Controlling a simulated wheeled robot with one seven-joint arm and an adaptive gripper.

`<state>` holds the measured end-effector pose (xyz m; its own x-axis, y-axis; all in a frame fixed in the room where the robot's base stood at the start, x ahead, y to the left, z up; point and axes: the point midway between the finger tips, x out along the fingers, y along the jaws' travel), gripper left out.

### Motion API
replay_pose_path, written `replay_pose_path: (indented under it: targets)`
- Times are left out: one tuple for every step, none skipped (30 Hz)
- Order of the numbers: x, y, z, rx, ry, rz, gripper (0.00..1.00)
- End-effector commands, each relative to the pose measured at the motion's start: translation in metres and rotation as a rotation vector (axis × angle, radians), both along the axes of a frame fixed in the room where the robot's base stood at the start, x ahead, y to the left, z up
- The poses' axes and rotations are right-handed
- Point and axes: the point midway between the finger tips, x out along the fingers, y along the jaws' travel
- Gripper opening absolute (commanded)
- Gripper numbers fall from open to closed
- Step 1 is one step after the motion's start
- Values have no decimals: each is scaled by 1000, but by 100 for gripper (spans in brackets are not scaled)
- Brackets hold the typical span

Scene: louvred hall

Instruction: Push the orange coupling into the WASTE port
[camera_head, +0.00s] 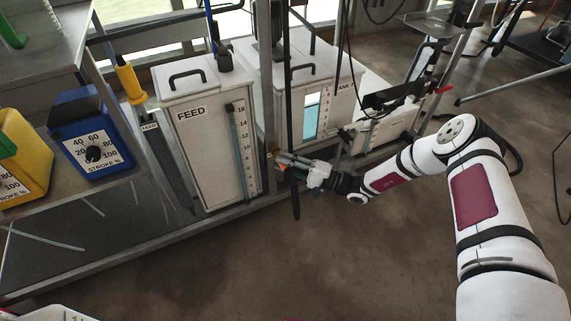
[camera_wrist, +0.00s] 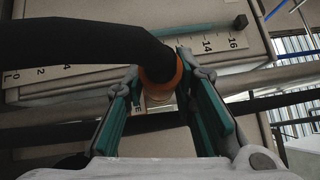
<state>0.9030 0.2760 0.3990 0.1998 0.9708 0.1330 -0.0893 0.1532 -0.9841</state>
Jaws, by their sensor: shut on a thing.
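The orange coupling (camera_wrist: 163,80) is the ring at the end of a thick black hose (camera_wrist: 85,45) in the wrist view. My gripper (camera_wrist: 160,88) is shut on it, with a teal-padded finger on either side. A pale cylinder shows just below the ring; I cannot tell if it belongs to the coupling or to a port. Beside it is a small white label (camera_wrist: 138,109), mostly hidden, with only an "E" readable. In the head view my gripper (camera_head: 288,162) is low in front of the tanks, and the coupling is a small orange spot (camera_head: 281,168). The seating is hidden.
The FEED tank (camera_head: 190,145) with its level scale stands left of my gripper. Another tank (camera_head: 285,95) stands behind it. Blue (camera_head: 90,125) and yellow (camera_head: 20,150) pump units sit on a shelf at left. A frame rail (camera_head: 150,232) runs along the front. The floor (camera_head: 260,270) before it is clear.

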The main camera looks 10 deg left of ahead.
Motion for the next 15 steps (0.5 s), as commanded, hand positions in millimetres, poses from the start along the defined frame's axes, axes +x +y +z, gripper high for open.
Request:
replay_pose_path:
  targets:
    - [0, 0, 0, 1, 0, 0, 0]
    - [0, 0, 0, 1, 0, 0, 0]
    - [0, 0, 0, 1, 0, 0, 33]
    - [0, 0, 0, 1, 0, 0, 40]
    - [0, 0, 0, 1, 0, 0, 47]
    - [0, 0, 0, 1, 0, 0, 48]
    - [0, 0, 0, 1, 0, 0, 48]
    - [0, 0, 0, 1, 0, 0, 48]
    - [0, 0, 0, 1, 0, 0, 48]
    - [0, 0, 0, 0, 0, 0, 48]
    - [0, 0, 0, 0, 0, 0, 48]
    - [0, 0, 0, 0, 0, 0, 48]
    - [0, 0, 0, 0, 0, 0, 48]
    - [0, -1, 0, 0, 0, 0, 48]
    - [-1, -2, 0, 0, 0, -1, 48]
